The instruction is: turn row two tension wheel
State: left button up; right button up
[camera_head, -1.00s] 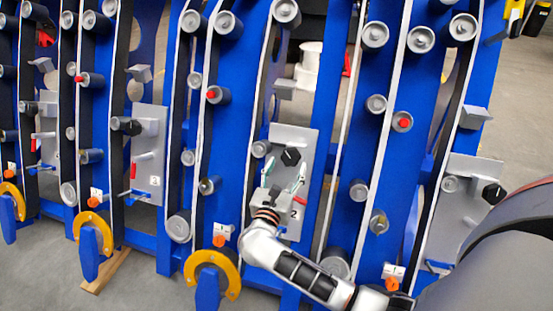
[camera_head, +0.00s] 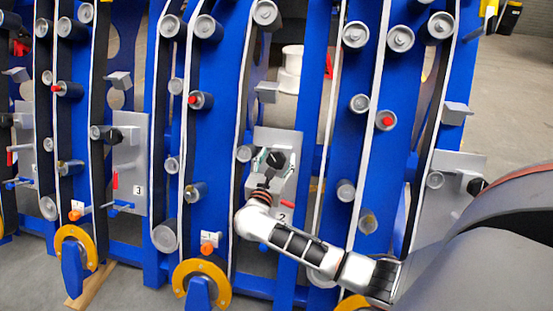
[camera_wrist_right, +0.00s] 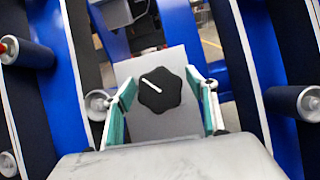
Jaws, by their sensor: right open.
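The row two tension wheel is a black lobed knob (camera_head: 275,159) with a white mark, on a grey plate (camera_head: 287,139) labelled 2. In the right wrist view the knob (camera_wrist_right: 159,91) stands between the two fingers, its white line slanting up to the left. My right gripper (camera_wrist_right: 162,98) is open, with a teal-lined finger on each side of the knob and a visible gap to each. In the head view my right gripper (camera_head: 267,174) is just below the knob, partly hidden by my wrist. My left gripper is out of view.
Blue frames with grey rollers and belts stand on both sides. A red handle (camera_head: 288,204) sits low on the plate. A similar plate labelled 3 (camera_head: 130,150) is to the left. Yellow rings (camera_head: 203,268) stand at the bottom front.

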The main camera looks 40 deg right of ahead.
jog(key=c, duration=1.1)
